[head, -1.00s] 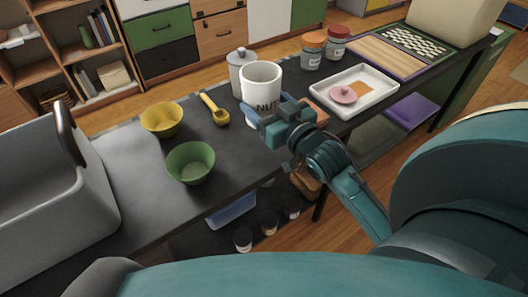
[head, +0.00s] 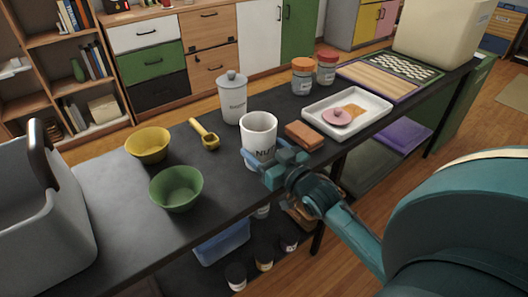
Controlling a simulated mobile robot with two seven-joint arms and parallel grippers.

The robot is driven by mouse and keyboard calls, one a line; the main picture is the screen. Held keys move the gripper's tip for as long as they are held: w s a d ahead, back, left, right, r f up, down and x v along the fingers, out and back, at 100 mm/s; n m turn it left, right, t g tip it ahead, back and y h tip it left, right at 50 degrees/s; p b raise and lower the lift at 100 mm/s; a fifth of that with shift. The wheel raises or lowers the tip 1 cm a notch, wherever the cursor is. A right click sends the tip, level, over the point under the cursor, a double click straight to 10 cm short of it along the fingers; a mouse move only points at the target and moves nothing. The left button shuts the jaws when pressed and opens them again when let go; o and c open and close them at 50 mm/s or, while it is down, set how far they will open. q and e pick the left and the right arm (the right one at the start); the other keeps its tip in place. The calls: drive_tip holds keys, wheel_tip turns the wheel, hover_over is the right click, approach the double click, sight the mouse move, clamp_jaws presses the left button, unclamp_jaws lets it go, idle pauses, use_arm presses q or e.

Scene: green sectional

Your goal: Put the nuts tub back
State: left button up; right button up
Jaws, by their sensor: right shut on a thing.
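The nuts tub (head: 259,126) is a white, open-topped cylinder with dark lettering, upright near the front edge of the dark table (head: 120,215). My right gripper (head: 266,164) is shut on its lower front side. The gripper hides part of the tub's base, so I cannot tell for sure whether it touches the tabletop. A lidded pale canister (head: 232,100) stands behind the tub to the left, apart from it. My left gripper is not in view.
A brown block (head: 305,136) and a white tray (head: 372,116) lie right of the tub. Two lidded jars (head: 302,80) (head: 326,68) stand behind. Left are a yellow scoop (head: 206,136), yellow bowl (head: 148,147), green bowl (head: 177,190) and grey bin (head: 45,225).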

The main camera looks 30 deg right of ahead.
drive_tip(key=shift+f, duration=0.1)
drive_tip(key=o, duration=1.2)
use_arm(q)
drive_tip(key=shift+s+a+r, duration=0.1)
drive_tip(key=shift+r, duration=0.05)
use_arm(e)
drive_tip(key=s, duration=1.1)
use_arm(q)
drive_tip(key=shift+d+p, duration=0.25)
drive_tip(key=shift+p, duration=0.2)
use_arm(e)
drive_tip(key=s+a+f+g+y, duration=0.1)
drive_tip(key=s+a, duration=0.3)
drive_tip(key=a, duration=0.4)
drive_tip(key=s+a+f+n+g+y, duration=0.1)
drive_tip(key=s+a+f+g+y, duration=0.1)
drive_tip(key=a, duration=0.5)
drive_tip(key=s+f+g, duration=0.1)
drive_tip(key=s, duration=0.1)
drive_tip(key=shift+s+a+f, duration=0.25)
drive_tip(key=shift+s+a, duration=0.05)
drive_tip(key=shift+a, duration=0.1)
